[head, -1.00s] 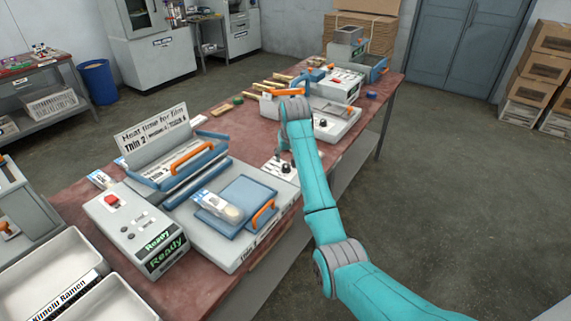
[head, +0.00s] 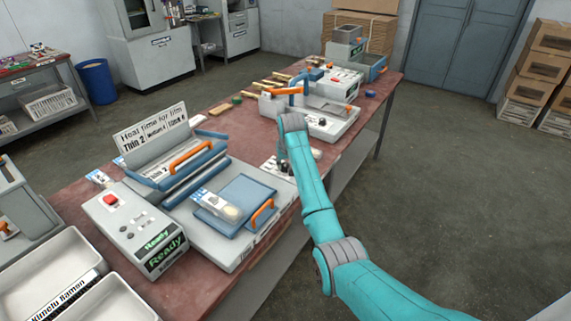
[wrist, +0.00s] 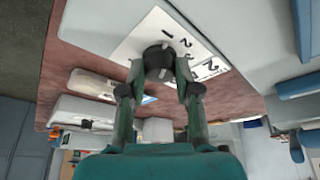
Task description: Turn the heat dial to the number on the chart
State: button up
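The heat dial (wrist: 158,60) is a round black knob with a pale mark, on a white plate (wrist: 135,42) with printed numbers, including 1 and 2. My gripper (wrist: 159,73) points at it in the wrist view, one fingertip on each side of the knob. The fingers stand apart; a firm touch is not clear. In the head view my gripper (head: 282,164) is over the dial plate and mostly hides the knob. The chart (head: 150,128) stands behind the sealer, headed "Heat time for film"; "Thin 2" is readable, the Medium and Thick numbers are small.
The sealer (head: 215,240) has a raised blue lid with an orange handle (head: 190,156), and a clear packet (head: 214,204) lies on its blue plate. A control box (head: 130,225) reads "Ready". Another machine (head: 335,118) stands beyond my arm. Floor to the right is free.

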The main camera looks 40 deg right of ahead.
grip_shut()
jog(key=shift+a+m, duration=0.1)
jog(key=shift+m, duration=0.2)
jog(key=m+g+h, duration=0.1)
jog(key=m, duration=0.2)
jog(key=shift+w, duration=0.15)
jog(key=shift+a+m+g+h, duration=0.1)
jog(key=shift+m+g+h, duration=0.5)
jog(key=shift+m, duration=1.5)
jog(key=o, duration=1)
grip_release()
jog(key=shift+c, duration=0.2)
